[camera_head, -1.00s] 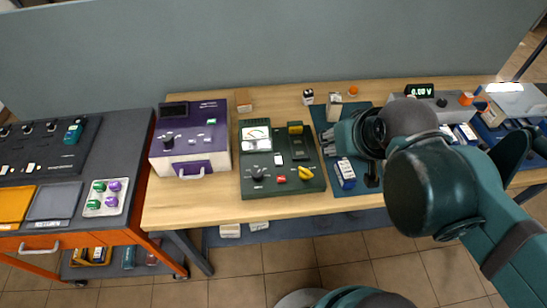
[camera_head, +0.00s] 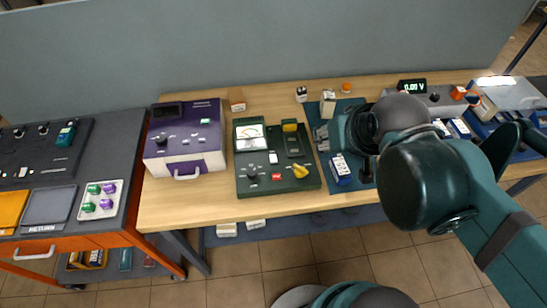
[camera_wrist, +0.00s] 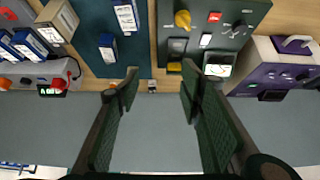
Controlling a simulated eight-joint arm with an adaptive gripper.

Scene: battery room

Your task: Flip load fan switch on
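A dark green tester panel (camera_head: 308,187) lies on the wooden bench. It carries a white meter (camera_head: 250,136), a black knob (camera_head: 252,174), a yellow knob (camera_head: 300,171), a small white switch (camera_head: 273,158) and a red switch (camera_head: 276,177). The labels are too small to read, so I cannot tell which is the load fan switch. In the wrist view the panel is at the top, with the red switch (camera_wrist: 214,17) and white switch (camera_wrist: 205,40). My gripper (camera_wrist: 159,80) is open and empty, its fingers wide apart. In the head view it is right of the panel, partly hidden by my arm.
A purple charger (camera_head: 186,137) stands left of the panel. A blue mat (camera_head: 318,111) with small boxes lies to its right, under my arm. A grey unit with a display (camera_head: 412,86) is farther right. A dark cart (camera_head: 100,150) stands at left.

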